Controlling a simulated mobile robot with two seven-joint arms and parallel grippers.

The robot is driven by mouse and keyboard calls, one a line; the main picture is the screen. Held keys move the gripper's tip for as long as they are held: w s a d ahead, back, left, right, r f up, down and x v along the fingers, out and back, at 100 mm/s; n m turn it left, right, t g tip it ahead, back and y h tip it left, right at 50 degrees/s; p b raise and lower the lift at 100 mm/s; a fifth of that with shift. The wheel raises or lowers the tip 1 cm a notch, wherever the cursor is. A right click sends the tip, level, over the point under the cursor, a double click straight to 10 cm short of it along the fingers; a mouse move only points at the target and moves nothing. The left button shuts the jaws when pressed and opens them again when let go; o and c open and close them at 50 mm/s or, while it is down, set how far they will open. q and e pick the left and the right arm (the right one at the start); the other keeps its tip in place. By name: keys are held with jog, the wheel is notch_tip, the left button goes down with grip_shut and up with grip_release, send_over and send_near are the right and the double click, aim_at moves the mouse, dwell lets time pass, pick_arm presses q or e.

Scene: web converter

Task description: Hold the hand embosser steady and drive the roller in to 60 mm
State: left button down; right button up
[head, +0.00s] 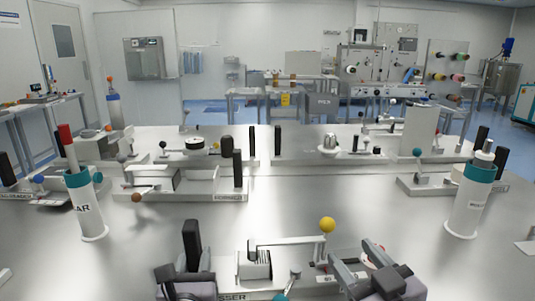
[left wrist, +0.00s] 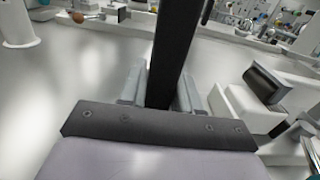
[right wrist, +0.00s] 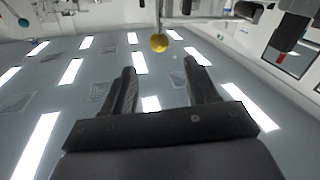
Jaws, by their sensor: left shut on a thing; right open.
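The hand embosser stands at the front centre of the bench. Its white base (head: 230,297) carries a label ending in "SSER", a ribbed block (head: 255,265) and a lever arm with a yellow ball (head: 327,225). My left gripper (head: 188,268) is shut on the black upright post (head: 191,236) at the embosser's left end; the post also shows in the left wrist view (left wrist: 174,45). My right gripper (head: 352,264) is open and empty, just right of and below the yellow ball. In the right wrist view the yellow ball (right wrist: 159,43) is beyond the open fingers. I cannot identify the roller.
White canisters with teal collars stand at left (head: 90,208) and right (head: 467,205). Further white fixtures with black posts and levers, such as the one with a brown ball (head: 136,197), line the back. The steel bench (head: 330,200) is clear between these and the embosser.

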pick_arm(q)
jog(key=shift+f+p, duration=0.3)
jog(key=c, duration=0.8)
grip_release()
jog(key=shift+o, duration=0.4)
jog(key=shift+r, duration=0.2)
jog(key=s, duration=0.7)
jog(key=shift+s+d, duration=0.2)
jog(key=shift+s, duration=0.05)
jog(key=shift+s, duration=0.1)
